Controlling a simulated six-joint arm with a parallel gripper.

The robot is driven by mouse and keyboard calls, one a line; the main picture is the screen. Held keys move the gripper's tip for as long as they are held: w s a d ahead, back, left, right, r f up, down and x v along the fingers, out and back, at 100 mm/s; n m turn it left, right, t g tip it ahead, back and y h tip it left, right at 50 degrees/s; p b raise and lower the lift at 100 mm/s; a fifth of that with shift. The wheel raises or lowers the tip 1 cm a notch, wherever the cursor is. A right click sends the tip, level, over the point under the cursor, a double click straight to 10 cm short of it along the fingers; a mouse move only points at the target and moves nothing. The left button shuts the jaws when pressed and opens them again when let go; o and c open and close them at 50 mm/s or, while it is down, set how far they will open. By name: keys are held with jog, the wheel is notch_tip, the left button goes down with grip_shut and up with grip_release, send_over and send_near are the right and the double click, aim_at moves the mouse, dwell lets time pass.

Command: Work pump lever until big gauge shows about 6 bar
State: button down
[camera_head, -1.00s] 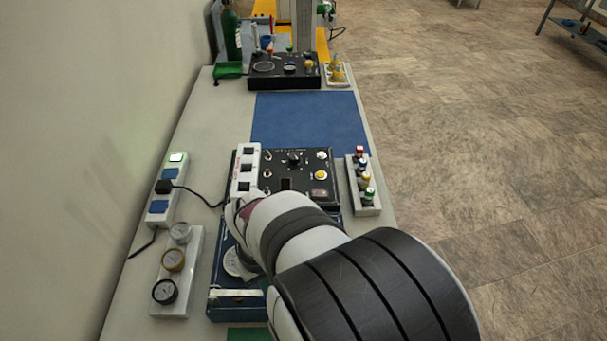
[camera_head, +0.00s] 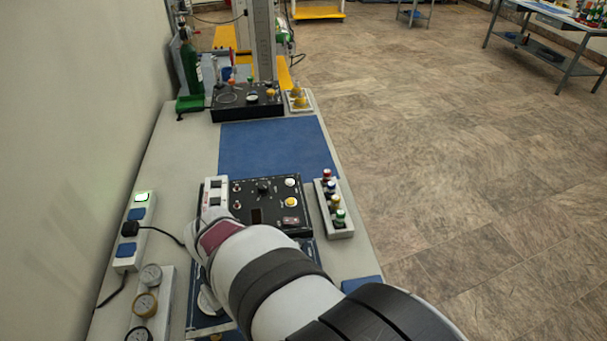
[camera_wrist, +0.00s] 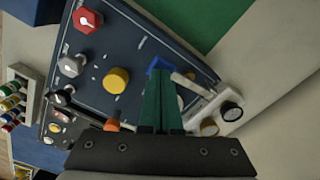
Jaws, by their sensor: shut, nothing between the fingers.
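In the wrist view my gripper (camera_wrist: 161,108) is shut and empty, its green fingers together over the dark blue pump panel (camera_wrist: 120,45). A pale rod (camera_wrist: 192,84), which looks like the pump lever, lies just right of the fingertips. A blue piece (camera_wrist: 158,64) is at its left end; I cannot tell if the fingers touch either. A white round dial (camera_head: 207,301), probably the big gauge, shows partly beside my arm in the head view; its reading is too small to tell. In the head view my arm hides the gripper and most of the panel.
The panel carries a red knob (camera_wrist: 87,19), a yellow knob (camera_wrist: 116,80) and an orange knob (camera_wrist: 112,124). A white strip of small gauges (camera_head: 164,308) stands to the left. The blue mat (camera_head: 275,150) is clear.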

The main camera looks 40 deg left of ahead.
jog(key=shift+f, duration=1.95)
jog(key=shift+r, duration=1.95)
dwell(1.5)
jog(key=shift+f, duration=0.1)
dwell(0.3)
